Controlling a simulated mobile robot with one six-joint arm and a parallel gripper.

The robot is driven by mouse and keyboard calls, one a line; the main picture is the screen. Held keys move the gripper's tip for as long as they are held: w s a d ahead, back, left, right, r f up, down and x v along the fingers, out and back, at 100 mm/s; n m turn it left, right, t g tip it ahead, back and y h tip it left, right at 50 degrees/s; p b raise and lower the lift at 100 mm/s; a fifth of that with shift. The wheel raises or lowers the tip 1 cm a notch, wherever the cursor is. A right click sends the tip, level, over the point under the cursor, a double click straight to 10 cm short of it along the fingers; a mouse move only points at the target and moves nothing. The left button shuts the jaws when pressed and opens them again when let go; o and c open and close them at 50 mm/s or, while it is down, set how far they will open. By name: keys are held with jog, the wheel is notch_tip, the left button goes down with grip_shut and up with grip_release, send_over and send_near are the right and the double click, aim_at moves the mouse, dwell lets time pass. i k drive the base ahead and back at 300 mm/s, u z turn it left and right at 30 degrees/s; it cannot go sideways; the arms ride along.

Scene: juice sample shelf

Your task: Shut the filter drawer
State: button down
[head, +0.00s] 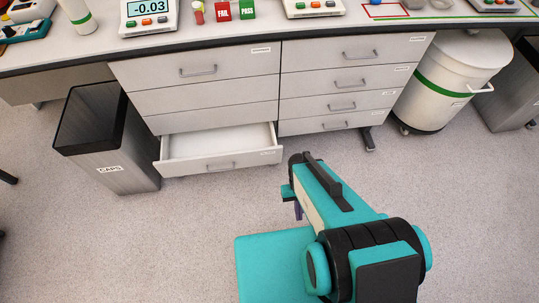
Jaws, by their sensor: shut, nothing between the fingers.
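One drawer (185,167) stands pulled out at the bottom of the left drawer stack, with its pale empty-looking inside showing. Its front has a grey bar handle (220,167) and a small label at the right end, too small to read, so I cannot confirm that it is the filter drawer. My gripper (298,210) shows only as a small dark purple part below the end of my arm. It is shut and empty, to the right of the open drawer's front and apart from it in the picture. My arm hides most of it.
A grey bin labelled CAPS (115,165) stands close to the left of the open drawer. The right drawer stack (345,82) is closed. A white bin with a green band (445,85) stands further right. Speckled floor (190,235) is clear before the drawer.

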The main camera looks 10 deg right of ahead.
aim_at(227, 148)
jog(key=z, duration=0.6)
jog(key=k, duration=0.15)
jog(key=u, duration=3.15)
jog(key=k, duration=0.75)
jog(key=u, duration=0.45)
